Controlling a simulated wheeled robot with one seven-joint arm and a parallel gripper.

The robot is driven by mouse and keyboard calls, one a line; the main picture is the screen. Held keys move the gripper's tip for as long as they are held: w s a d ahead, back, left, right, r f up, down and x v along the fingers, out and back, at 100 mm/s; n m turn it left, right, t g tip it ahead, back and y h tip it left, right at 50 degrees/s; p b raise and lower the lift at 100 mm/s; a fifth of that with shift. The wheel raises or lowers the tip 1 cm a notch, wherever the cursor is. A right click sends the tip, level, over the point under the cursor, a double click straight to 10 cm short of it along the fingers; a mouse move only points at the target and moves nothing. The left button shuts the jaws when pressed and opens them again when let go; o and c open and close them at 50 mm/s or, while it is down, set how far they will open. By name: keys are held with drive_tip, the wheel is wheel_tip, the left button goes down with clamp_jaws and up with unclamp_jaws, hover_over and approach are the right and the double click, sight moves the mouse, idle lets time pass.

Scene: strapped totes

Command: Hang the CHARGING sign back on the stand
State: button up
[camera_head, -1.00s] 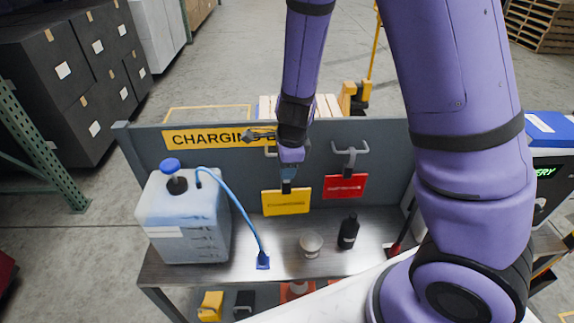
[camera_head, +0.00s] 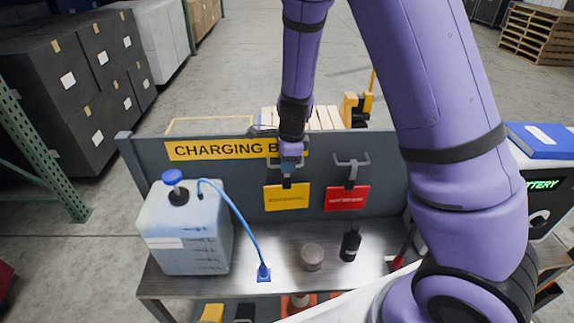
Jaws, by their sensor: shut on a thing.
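The yellow sign (camera_head: 286,197) hangs upright below my gripper (camera_head: 287,178), which is shut on its top tab. The writing on it is too small to read surely. The sign is in front of the grey back panel of the stand (camera_head: 232,180). A hook behind my gripper is mostly hidden by it, so I cannot tell whether the sign touches that hook. A second hook (camera_head: 351,162) to the right bears a red sign (camera_head: 347,198).
On the bench (camera_head: 213,286) stand a large jug (camera_head: 187,235) with a blue tube, a blue nozzle (camera_head: 263,273), a cup (camera_head: 312,257) and a black bottle (camera_head: 350,244). A yellow lettered strip (camera_head: 215,149) runs along the panel top.

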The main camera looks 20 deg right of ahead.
drive_tip(key=shift+w+d+f, duration=0.1)
drive_tip(key=shift+w+d, duration=0.2)
drive_tip(key=shift+w, duration=0.5)
drive_tip(key=shift+f, duration=1.35)
drive_tip(key=o, duration=1.3)
